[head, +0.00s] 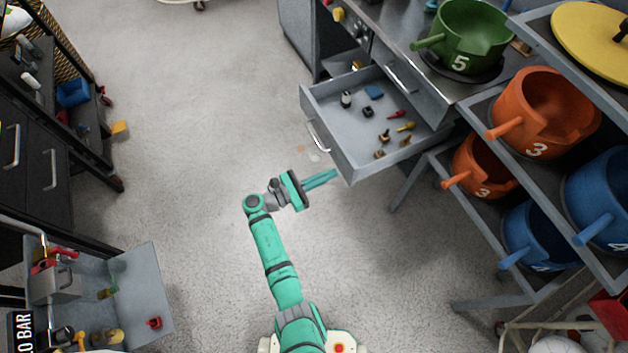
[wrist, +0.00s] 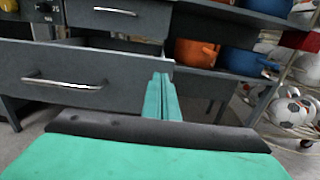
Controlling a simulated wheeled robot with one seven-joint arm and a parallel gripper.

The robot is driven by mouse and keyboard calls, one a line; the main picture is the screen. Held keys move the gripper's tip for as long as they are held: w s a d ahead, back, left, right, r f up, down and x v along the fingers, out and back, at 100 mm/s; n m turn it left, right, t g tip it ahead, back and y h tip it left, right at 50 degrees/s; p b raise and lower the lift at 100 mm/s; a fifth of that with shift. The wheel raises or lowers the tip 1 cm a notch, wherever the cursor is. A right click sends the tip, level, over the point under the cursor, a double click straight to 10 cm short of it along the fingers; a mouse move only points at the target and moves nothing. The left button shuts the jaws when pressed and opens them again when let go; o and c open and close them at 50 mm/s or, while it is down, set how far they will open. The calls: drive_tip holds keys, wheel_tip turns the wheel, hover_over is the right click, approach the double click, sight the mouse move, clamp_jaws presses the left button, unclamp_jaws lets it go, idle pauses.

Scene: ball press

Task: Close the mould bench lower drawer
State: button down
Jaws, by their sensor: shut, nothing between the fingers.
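The mould bench lower drawer (head: 344,150) is grey and stands pulled out in the head view, with small tools and pots lying in it. Its front, with a curved metal handle (head: 317,137), faces my arm. In the wrist view the drawer front (wrist: 120,65) and its handle (wrist: 62,83) fill the left side. My gripper (head: 335,173) is shut and empty, its fingers pointing at the right end of the drawer front. In the wrist view the fingertips (wrist: 161,78) overlap the front's right end; I cannot tell whether they touch it. An upper drawer (wrist: 118,14) above looks shut.
A rack at the right holds orange pots (head: 545,108) and blue pots (head: 598,195). A green pot (head: 470,40) stands on the bench top. Dark shelving (head: 45,150) and an open box (head: 140,290) are at the left. The floor between is mostly clear.

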sight(349, 166)
drive_tip(key=shift+x, duration=2.3)
drive_tip(key=shift+w, duration=0.15)
